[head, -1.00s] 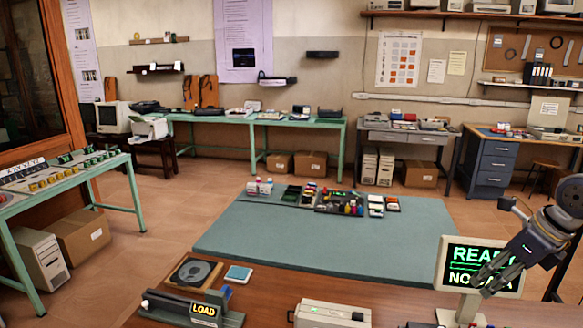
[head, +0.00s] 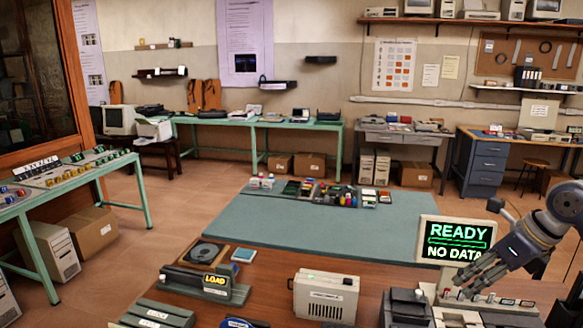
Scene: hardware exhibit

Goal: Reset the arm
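My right gripper (head: 466,280) hangs at the right of the head view, its dark fingers pointing down and left. I see nothing clearly held, and the fingertips are too small and dark to show a gap. My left gripper is out of view.
The brown table in front holds a device marked "LOAD" (head: 216,281), a pale box with a handle (head: 326,296) and a disc reel (head: 206,253). A teal-topped table (head: 310,225) with small parts stands beyond. A green bench (head: 50,187) is on the left.

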